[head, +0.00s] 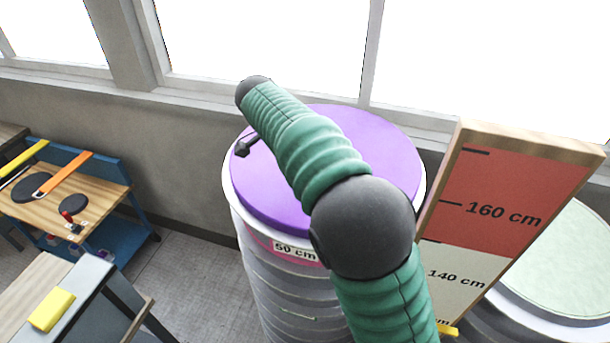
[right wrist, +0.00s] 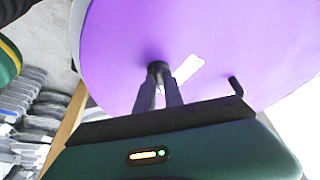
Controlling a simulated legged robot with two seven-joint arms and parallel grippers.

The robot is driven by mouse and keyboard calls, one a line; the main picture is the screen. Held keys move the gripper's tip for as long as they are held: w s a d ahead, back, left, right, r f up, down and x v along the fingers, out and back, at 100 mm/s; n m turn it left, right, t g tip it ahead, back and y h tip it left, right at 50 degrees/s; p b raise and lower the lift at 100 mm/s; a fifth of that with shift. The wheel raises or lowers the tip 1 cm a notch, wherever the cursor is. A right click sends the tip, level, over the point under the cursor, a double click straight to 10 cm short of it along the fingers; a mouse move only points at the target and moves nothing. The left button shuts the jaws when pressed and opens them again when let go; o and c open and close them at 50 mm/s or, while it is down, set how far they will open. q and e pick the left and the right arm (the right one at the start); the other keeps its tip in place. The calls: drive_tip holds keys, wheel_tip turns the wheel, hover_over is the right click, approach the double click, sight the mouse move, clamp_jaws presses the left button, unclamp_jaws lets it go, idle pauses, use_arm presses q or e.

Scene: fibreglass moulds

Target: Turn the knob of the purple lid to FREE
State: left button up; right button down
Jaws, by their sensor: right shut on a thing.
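The purple lid (head: 367,140) lies on top of a tall pale ribbed drum (head: 285,290) labelled "50 cm". My right arm crosses over it in the head view and hides its middle. In the right wrist view the lid (right wrist: 210,30) fills the upper part. My right gripper (right wrist: 160,88) is shut on the small dark knob (right wrist: 158,68) on its face. A white patch (right wrist: 187,70) lies beside the knob; any lettering is unreadable. A short black bent peg (right wrist: 236,87) shows farther right. My left gripper is in neither view.
A red and cream height board (head: 500,195) stands close on the right, before another drum with a pale green lid (head: 565,260). A window wall is behind. A wooden workbench (head: 100,190) stands left, with clear floor (head: 190,285) between.

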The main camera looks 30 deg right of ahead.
drive_tip(key=c, duration=1.6)
unclamp_jaws()
drive_tip(key=shift+o, duration=0.8)
drive_tip(key=shift+d, duration=0.15)
drive_tip(key=v, duration=1.6)
drive_tip(key=shift+r+p, duration=0.35)
drive_tip(key=shift+p, duration=0.1)
drive_tip(key=shift+w, duration=0.1)
